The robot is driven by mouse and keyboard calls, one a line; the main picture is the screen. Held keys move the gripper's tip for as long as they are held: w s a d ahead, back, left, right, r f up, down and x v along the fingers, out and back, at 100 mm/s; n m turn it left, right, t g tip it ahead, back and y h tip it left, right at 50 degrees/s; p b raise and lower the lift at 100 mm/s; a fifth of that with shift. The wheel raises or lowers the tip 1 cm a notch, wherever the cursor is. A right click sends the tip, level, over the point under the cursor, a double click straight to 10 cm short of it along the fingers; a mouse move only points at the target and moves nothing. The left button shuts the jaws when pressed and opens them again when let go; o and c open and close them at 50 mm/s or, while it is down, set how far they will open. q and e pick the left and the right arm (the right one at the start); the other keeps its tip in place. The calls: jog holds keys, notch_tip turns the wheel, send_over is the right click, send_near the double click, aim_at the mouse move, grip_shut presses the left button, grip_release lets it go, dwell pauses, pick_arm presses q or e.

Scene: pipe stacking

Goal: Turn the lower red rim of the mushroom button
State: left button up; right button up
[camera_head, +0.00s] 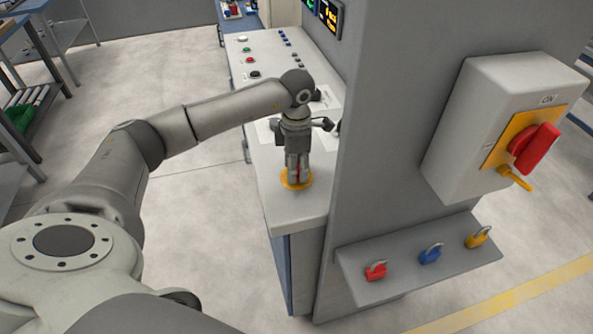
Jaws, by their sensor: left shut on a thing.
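The mushroom button (299,171) stands on a round yellow base plate (296,185) at the near end of the grey console top. Only a little red of it shows between my fingers; its lower rim is mostly hidden. My left gripper (297,176) points straight down over it from above, shut on the button, with the fingers on either side. My right gripper is not in view.
A grey panel (385,130) rises just right of my left gripper. It carries a box with a red switch handle (535,148). A shelf (420,262) below holds red, blue and yellow padlocks. Console buttons (250,60) lie farther back. Open floor lies left.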

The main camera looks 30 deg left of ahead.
pick_arm(q)
jog(key=shift+f+m+b, duration=0.1)
jog(key=shift+m+b, duration=0.7)
jog(key=shift+m, duration=0.2)
jog(key=shift+m+b, duration=0.4)
jog(key=shift+m, duration=0.3)
jog(key=o, duration=1.1)
jog(key=shift+c, duration=0.2)
jog(key=shift+r, duration=0.25)
notch_tip(320, 180, up, 12)
jog(key=shift+f, duration=0.15)
